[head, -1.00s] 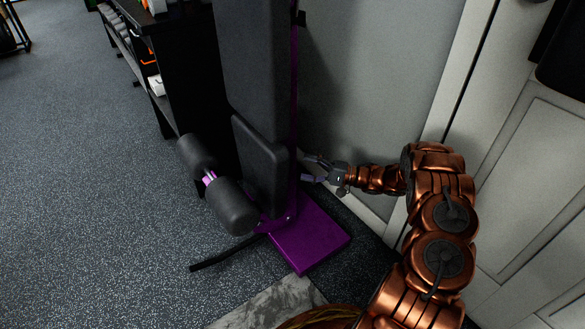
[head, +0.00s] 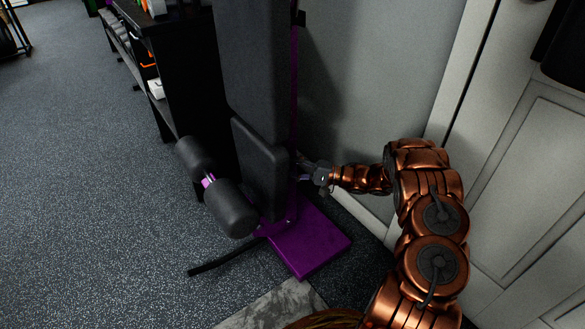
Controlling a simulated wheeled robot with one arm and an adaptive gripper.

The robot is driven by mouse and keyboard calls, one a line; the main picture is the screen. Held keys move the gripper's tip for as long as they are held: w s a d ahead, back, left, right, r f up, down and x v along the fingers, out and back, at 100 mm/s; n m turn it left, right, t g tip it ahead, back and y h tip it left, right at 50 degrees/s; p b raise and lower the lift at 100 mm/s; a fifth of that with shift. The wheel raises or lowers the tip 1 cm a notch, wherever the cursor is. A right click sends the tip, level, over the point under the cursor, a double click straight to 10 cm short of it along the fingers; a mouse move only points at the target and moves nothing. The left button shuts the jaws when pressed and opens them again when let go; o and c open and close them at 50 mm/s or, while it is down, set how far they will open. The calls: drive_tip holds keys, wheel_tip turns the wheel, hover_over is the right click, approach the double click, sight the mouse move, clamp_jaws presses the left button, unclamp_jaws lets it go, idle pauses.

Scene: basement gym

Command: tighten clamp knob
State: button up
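A gym bench stands upright near the wall, with a black padded back (head: 252,70), a smaller black seat pad (head: 260,168), black foam rollers (head: 228,207) and a purple frame with a base plate (head: 310,240). My gripper (head: 303,170) is just right of the seat pad, at the bench's purple upright. Its fingertips are partly hidden behind the pad's edge and the upright. I cannot make out the clamp knob, and I cannot tell whether the fingers touch anything.
A black shelf (head: 180,80) with several items stands behind and left of the bench. A grey wall (head: 375,80) and a white panelled door (head: 530,170) are close on the right. A thin black bar (head: 222,257) lies low at the front. Open speckled floor (head: 80,200) is on the left.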

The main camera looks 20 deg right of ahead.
drive_tip(key=c, duration=0.6)
drive_tip(key=shift+r+p, duration=0.15)
drive_tip(key=shift+p, duration=0.15)
drive_tip(key=shift+a+r+n+g+h+p, duration=0.15)
drive_tip(key=shift+n+g+h+p, duration=0.2)
drive_tip(key=shift+n+h+p, duration=0.85)
drive_tip(key=shift+d+r+n+g+h+p, duration=0.15)
drive_tip(key=shift+n+g+h+p, duration=0.3)
drive_tip(key=shift+p, duration=1.3)
drive_tip(key=shift+a+r+n+g+h+p, duration=0.15)
drive_tip(key=shift+n+g+h+p, duration=0.15)
drive_tip(key=shift+n+h+p, duration=0.85)
drive_tip(key=shift+f+m+y+p, duration=0.1)
drive_tip(key=shift+m+y+p, duration=0.2)
drive_tip(key=shift+p, duration=0.05)
drive_tip(key=o, duration=1.1)
drive_tip(key=shift+o, duration=0.2)
